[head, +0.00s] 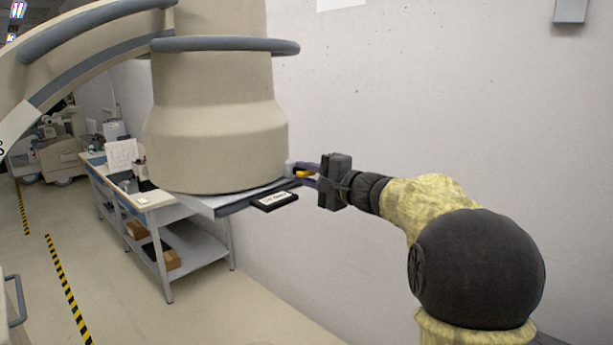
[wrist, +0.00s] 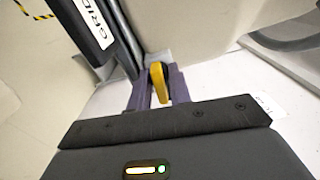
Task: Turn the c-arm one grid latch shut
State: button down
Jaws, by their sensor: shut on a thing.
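The c-arm's large beige cylindrical head (head: 215,120) hangs in the middle left of the head view. The yellow latch (head: 304,174) is at the right side of the head, between the fingers of my gripper (head: 308,173). In the wrist view the latch (wrist: 158,82) stands between the two purple fingers (wrist: 158,92), and my gripper is shut on it. The label (wrist: 92,22) reads "GRID" there.
A white-topped cart (head: 150,200) with boxes on its lower shelf stands behind and left of the head. A plain wall (head: 450,100) runs behind my arm. Yellow-black tape (head: 66,290) marks the open floor at left.

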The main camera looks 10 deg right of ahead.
jog(key=m+b, duration=0.3)
jog(key=m, duration=0.1)
jog(key=shift+f, duration=0.2)
jog(key=m, duration=0.5)
jog(key=shift+r+m+b, duration=0.1)
jog(key=shift+m+b, duration=0.2)
jog(key=shift+b, duration=0.05)
jog(key=m, duration=0.4)
jog(key=shift+p, duration=0.35)
jog(key=shift+m+p, duration=0.4)
jog(key=shift+m, duration=1.3)
jog(key=c, duration=1.5)
grip_release()
